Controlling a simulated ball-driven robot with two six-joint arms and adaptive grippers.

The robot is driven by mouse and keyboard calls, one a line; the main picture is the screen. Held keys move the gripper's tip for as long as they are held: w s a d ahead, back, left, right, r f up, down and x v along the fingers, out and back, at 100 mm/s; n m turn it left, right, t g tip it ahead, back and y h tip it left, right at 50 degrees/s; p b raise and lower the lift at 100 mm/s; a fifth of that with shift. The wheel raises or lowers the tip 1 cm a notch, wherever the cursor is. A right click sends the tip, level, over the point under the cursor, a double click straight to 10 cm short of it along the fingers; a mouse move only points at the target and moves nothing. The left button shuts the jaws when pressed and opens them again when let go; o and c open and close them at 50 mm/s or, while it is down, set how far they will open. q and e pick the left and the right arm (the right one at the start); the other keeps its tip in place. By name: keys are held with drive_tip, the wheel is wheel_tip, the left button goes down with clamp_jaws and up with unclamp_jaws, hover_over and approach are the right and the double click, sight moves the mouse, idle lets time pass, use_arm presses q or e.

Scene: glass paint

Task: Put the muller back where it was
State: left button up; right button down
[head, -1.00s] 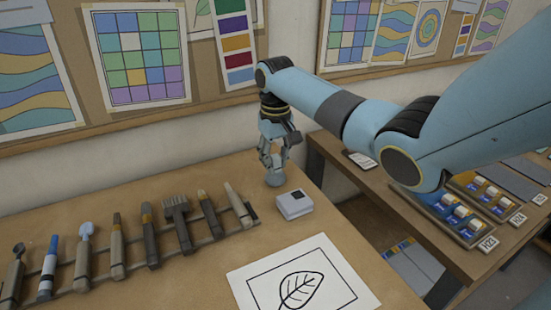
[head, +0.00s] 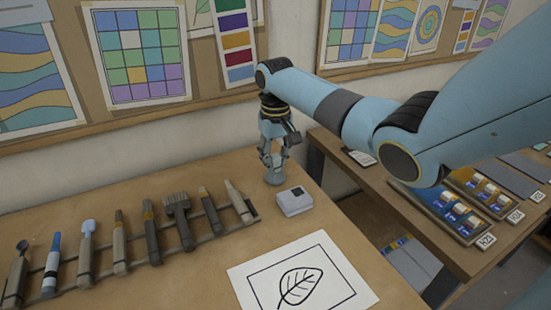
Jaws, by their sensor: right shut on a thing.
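The muller (head: 274,177) is a small grey-blue glass piece with a round base. It stands upright on the wooden table near its back right edge, behind the small white box. My right gripper (head: 272,160) points down over it and is shut on its upper part. The fingers hide the top of the muller. Its base appears to touch the table. My left gripper is not in view.
A small white box (head: 294,202) sits just in front of the muller. A rack (head: 205,238) with several brushes and tools lies to the left. A leaf drawing (head: 303,280) lies in front. A side table with trays of jars (head: 478,190) stands at right.

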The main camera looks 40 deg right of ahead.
drive_tip(key=shift+f, duration=0.25)
idle(0.4)
drive_tip(key=c, duration=1)
unclamp_jaws()
wheel_tip(320, 180, up, 12)
drive_tip(key=shift+f, duration=0.1)
